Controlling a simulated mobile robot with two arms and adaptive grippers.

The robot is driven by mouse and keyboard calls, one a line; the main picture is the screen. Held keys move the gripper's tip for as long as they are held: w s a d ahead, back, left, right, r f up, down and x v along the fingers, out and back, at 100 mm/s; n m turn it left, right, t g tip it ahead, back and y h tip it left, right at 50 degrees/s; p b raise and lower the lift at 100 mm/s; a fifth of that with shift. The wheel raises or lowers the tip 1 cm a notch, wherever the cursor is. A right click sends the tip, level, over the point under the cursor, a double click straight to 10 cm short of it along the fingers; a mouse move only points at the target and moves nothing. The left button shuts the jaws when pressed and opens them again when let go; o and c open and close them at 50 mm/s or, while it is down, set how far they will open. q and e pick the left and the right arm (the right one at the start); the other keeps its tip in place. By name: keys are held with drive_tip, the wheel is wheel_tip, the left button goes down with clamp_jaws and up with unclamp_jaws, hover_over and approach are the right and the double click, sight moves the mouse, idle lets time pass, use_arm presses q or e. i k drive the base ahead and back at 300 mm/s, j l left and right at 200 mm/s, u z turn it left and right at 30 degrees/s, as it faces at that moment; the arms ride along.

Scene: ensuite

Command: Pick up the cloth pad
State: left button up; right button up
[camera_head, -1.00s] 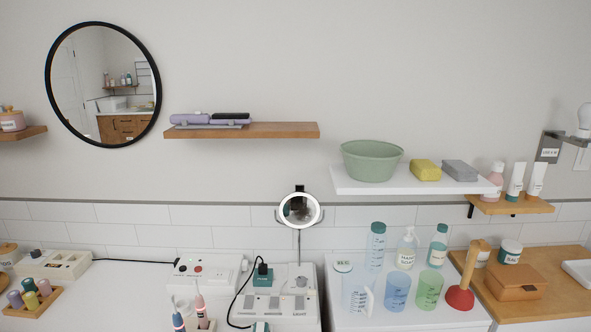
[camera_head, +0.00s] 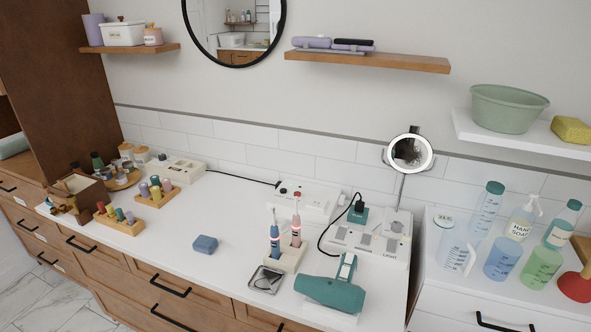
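A small blue pad-like block (camera_head: 205,244) lies flat on the white counter, left of the toothbrush stand. I cannot tell for sure whether it is the cloth pad. A yellow block like a sponge (camera_head: 571,130) sits on the white wall shelf (camera_head: 470,130) at the right edge, beside a green basin (camera_head: 508,108). A grey folded pad seen on that shelf a second ago is outside the view now. Neither of my grippers is in view.
A dark tray (camera_head: 266,280), a toothbrush stand (camera_head: 287,257) and a teal hair dryer (camera_head: 331,293) stand right of the blue block. A wooden holder with coloured rolls (camera_head: 120,221) stands to its left. The counter (camera_head: 175,222) around the block is clear.

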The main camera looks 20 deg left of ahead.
sight(206, 245)
drive_tip(key=u, duration=1.3)
